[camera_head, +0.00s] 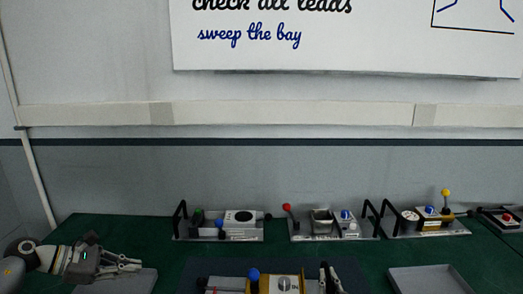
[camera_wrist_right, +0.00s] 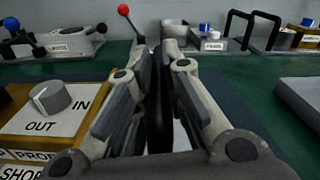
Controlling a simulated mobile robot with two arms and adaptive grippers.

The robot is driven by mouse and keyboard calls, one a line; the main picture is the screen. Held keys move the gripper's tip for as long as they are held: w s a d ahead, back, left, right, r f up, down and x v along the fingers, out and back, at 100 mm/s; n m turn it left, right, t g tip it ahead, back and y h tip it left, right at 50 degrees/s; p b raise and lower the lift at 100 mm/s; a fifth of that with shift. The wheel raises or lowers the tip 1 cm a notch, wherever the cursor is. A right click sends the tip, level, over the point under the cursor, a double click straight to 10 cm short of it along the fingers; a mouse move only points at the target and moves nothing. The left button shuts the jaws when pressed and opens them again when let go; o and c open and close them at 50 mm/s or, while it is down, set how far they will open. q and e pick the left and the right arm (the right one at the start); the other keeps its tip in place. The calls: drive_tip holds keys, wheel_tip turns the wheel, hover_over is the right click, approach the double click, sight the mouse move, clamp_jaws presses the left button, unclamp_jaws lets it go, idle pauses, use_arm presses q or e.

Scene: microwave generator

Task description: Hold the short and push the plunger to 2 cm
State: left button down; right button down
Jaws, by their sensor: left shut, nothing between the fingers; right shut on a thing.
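The front unit (camera_head: 225,284) stands at the bottom centre of the head view, cut off by the frame edge. It has a blue ball (camera_head: 253,274) and a yellow box with a grey knob (camera_head: 285,283). The right wrist view shows this knob (camera_wrist_right: 52,97) beside "IN" and "OUT", with "SHORT" lettering partly cut off below. My right gripper (camera_head: 328,272) is at the unit's right end, shut on a dark upright bar (camera_wrist_right: 159,110) mostly hidden between the fingers. I cannot tell which part the plunger is. My left gripper (camera_head: 138,266) is shut and empty, over the left grey tray (camera_head: 120,287).
Several units with black handles stand along the back of the green table, including one with a dial (camera_head: 218,226), one with a red-tipped lever (camera_head: 335,226) and one with a yellow ball (camera_head: 428,222). An empty grey tray (camera_head: 430,280) lies at the right. Green table between is clear.

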drive_tip(key=shift+f, duration=0.4)
